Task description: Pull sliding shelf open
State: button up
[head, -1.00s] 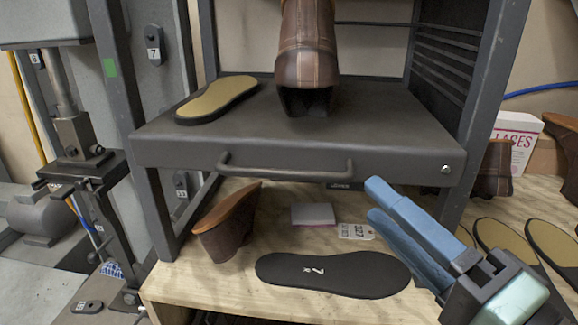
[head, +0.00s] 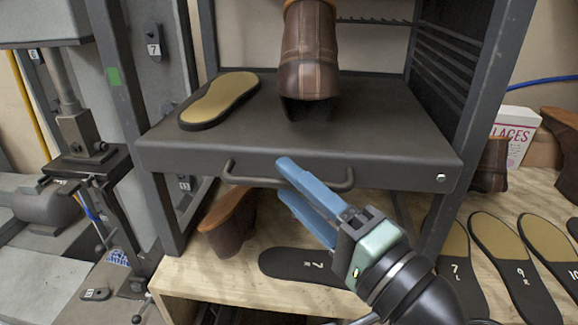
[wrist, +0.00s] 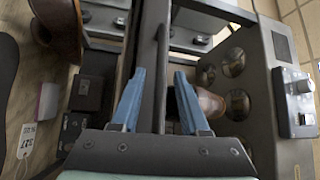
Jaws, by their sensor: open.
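The dark grey sliding shelf (head: 300,146) sits in a metal rack and bears a brown boot (head: 309,55) and a tan-and-black sole (head: 220,99). A curved bar handle (head: 345,184) runs along its front face. My gripper (head: 282,178) is open at the handle, one blue finger above and one below the bar's line. I cannot tell whether the fingers touch it. In the wrist view, the blue fingers (wrist: 160,78) stand on both sides of a long dark bar or edge. The middle of the handle is partly hidden by the upper finger.
A white laces box (head: 517,135) stands right of the rack. A machine (head: 75,130) stands at left.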

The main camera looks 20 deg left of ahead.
jog(key=shift+w+a+r, duration=0.1)
jog(key=shift+w+a, duration=0.25)
jog(key=shift+a, duration=0.3)
grip_shut()
dwell(1.0)
